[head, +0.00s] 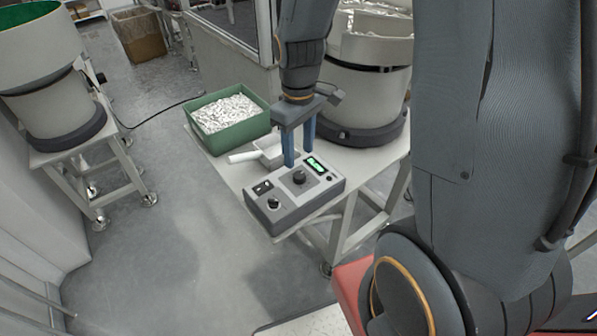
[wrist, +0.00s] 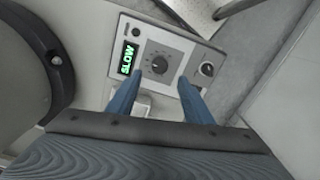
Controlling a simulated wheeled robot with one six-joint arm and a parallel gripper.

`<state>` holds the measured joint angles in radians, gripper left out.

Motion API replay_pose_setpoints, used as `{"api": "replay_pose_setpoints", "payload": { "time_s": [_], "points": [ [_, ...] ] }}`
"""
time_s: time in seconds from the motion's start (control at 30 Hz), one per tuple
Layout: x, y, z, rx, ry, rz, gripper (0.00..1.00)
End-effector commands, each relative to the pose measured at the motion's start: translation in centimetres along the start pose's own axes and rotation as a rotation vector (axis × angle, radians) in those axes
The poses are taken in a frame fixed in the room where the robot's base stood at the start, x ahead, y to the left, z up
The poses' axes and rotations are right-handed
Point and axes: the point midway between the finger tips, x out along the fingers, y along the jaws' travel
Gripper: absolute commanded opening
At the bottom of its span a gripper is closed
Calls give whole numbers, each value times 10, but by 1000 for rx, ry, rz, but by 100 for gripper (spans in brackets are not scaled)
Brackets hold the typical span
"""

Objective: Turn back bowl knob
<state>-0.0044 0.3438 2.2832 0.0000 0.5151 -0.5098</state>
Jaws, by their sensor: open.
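A grey control box (head: 317,196) sits on the table near its front corner. A round black knob (head: 299,178) with a dial plate is in the middle of its top; it also shows in the wrist view (wrist: 159,66). A green display (wrist: 128,58) beside the knob reads "SLOW". My gripper (head: 299,159) is above the box, pointing down, with its two blue fingers apart and nothing between them. In the wrist view the fingertips (wrist: 160,79) lie on either side of the knob's near side. They appear apart from the knob.
A smaller black knob (head: 274,203) is on the box. Behind it are a scoop (head: 243,156) and a green bin (head: 238,141) of white parts. A large feeder bowl (head: 366,88) stands at the table's back right. Another feeder (head: 50,108) stands far left, with open floor between.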

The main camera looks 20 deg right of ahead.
Motion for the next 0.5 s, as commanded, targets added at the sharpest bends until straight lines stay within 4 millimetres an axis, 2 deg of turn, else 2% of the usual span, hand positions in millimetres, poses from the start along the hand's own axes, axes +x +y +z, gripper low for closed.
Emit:
{"api": "replay_pose_setpoints", "payload": {
  "time_s": [0.5],
  "points": [
    [62, 1, 2, 3, -3, -1, 46]
  ]
}}
